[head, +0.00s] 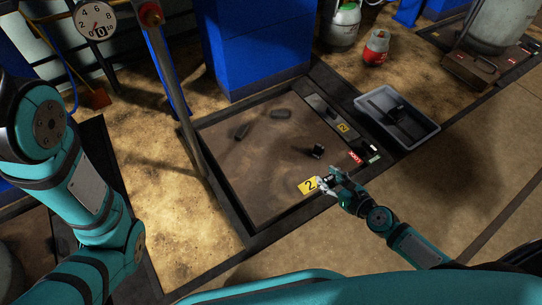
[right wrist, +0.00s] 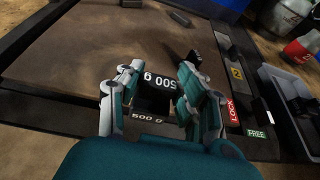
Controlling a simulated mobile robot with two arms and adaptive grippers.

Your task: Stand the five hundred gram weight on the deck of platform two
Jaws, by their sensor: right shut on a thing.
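Platform two's brown deck (head: 245,175) is set in a dark frame, with a yellow plate marked 2 (head: 309,185) at its front right edge. My right gripper (head: 331,178) is at that edge, beside the plate. In the right wrist view its fingers (right wrist: 155,98) are shut on the dark five hundred gram weight (right wrist: 152,104), which shows white "500 g" lettering. I cannot tell whether the weight touches anything below. My left arm shows at the left, but its gripper is out of the picture.
A small black object (head: 316,151) and flat dark pieces (head: 280,114) lie on the deck. A red LOCK label (head: 356,158) is at its right edge. A grey tray (head: 420,122) stands to the right. A post (head: 172,85) rises at the deck's left corner.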

